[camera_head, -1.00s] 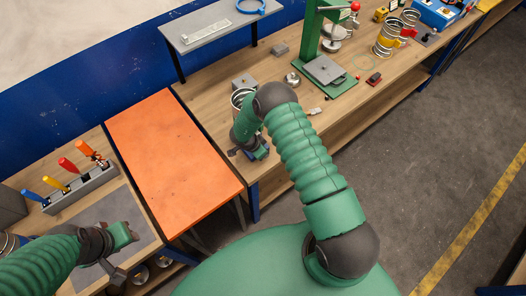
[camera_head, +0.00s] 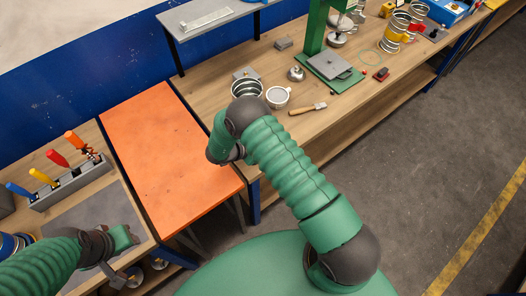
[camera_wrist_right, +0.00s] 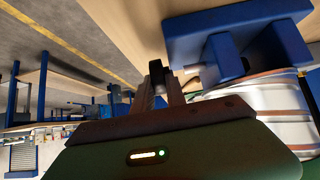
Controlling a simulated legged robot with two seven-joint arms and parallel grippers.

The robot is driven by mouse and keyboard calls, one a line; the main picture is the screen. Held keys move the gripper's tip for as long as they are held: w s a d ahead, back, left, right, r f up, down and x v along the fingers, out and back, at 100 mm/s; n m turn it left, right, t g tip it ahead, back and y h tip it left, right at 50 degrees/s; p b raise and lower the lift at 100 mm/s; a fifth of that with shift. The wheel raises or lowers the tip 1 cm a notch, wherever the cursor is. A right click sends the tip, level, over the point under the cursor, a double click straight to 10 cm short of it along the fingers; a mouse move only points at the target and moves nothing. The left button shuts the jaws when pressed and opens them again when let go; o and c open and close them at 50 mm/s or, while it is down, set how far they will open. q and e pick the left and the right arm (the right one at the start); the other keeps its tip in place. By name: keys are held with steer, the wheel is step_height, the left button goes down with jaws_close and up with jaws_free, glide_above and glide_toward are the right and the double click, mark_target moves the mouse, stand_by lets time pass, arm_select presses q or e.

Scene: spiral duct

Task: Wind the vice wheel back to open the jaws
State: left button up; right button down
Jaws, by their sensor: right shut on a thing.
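In the right wrist view, a blue block with two prongs (camera_wrist_right: 235,38), which looks like part of the vice, stands close beside my right gripper (camera_wrist_right: 165,84). The fingers are close together around a small dark piece (camera_wrist_right: 156,72), likely the vice wheel's handle; the rest of the wheel is hidden. In the head view my right arm covers the right gripper and the vice, so the jaws' gap does not show. My left gripper (camera_head: 118,275) is low at the left over the grey mat (camera_head: 100,207); whether its fingers are open is unclear.
A banded metal duct (camera_wrist_right: 262,100) is right beside the right gripper. On the bench are a wire coil (camera_head: 247,88), a white cup (camera_head: 277,97), a brush (camera_head: 307,109) and a green press (camera_head: 313,30). The orange table (camera_head: 165,150) is clear.

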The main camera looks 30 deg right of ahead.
steer(key=shift+w+d+r+h+b, duration=0.15)
steer(key=shift+h+b, duration=0.15)
steer(key=shift+h, duration=0.2)
steer(key=c, duration=1.5)
jaws_free()
steer(key=shift+o, duration=0.7)
steer(key=shift+f, duration=0.2)
steer(key=w+b+v, duration=0.1)
steer(key=b+v, duration=0.3)
steer(key=v, duration=1.2)
steer(key=shift+s+a+r+b, duration=0.25)
steer(key=shift+s+r+b, duration=0.1)
steer(key=shift+s, duration=0.1)
